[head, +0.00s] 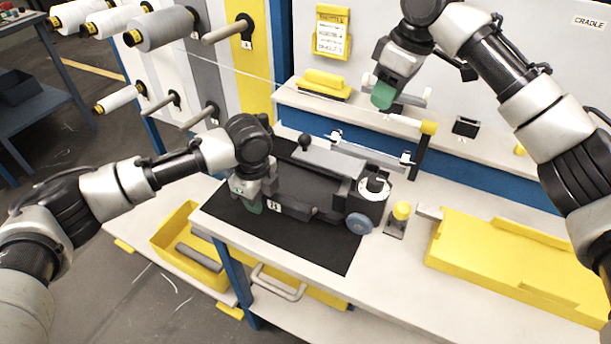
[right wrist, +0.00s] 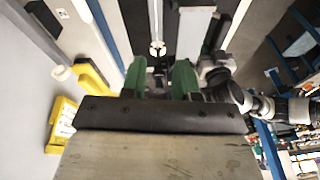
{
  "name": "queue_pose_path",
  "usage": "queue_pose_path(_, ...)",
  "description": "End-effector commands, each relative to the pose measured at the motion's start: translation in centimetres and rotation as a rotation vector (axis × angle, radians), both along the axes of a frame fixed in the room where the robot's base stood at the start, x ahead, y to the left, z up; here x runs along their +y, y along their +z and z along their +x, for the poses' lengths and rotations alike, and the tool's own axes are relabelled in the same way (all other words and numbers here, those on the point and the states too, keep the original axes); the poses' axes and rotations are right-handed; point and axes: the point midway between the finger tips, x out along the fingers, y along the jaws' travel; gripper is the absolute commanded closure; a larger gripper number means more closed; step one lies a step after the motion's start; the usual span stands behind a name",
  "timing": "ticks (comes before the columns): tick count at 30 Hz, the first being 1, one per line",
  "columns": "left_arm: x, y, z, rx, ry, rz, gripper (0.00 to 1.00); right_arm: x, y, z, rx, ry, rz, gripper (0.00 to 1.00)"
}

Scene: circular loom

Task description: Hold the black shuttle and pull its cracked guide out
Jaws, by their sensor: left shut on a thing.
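The black shuttle (head: 312,203) lies on a black mat (head: 334,255) on the bench. A white dial and a blue-grey wheel are at its right end. My left gripper (head: 250,205) is shut on the shuttle's left end. A pale rod (head: 370,149) with clamped ends lies along the shuttle's far side; I cannot tell whether it is the guide, and no crack shows. My right gripper (head: 382,97) is in the air above the back shelf, apart from the shuttle. In the right wrist view its green fingers (right wrist: 160,80) stand apart with nothing held between them.
A yellow-capped piece (head: 402,210) stands right of the shuttle. A yellow tray (head: 480,275) fills the bench's right. Thread spools (head: 160,28) hang upper left.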

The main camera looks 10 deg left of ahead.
Motion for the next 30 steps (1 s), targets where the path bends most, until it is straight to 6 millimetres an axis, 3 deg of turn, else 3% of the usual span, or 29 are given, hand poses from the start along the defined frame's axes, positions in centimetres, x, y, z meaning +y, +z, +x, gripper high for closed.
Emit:
queue_pose_path(3, 0.0, 0.0, 0.1, -0.001, 0.003, -0.001, 1.00, 0.7, -1.5, 0.2, 0.011, 0.074, -0.131, 0.70)
queue_pose_path(9, 0.0, 0.0, 0.1, -0.002, 0.003, -0.002, 1.00, 0.7, -2.6, 0.3, 0.021, 0.129, -0.230, 0.70)
queue_pose_path(14, 0.0, 0.0, 0.1, -0.002, 0.003, -0.002, 1.00, 0.7, -3.8, 0.4, 0.022, 0.134, -0.237, 0.70)
queue_pose_path(30, 0.1, 0.0, 0.1, -0.002, 0.003, -0.001, 1.00, 0.7, -11.6, 0.3, 0.023, 0.131, -0.235, 0.70)
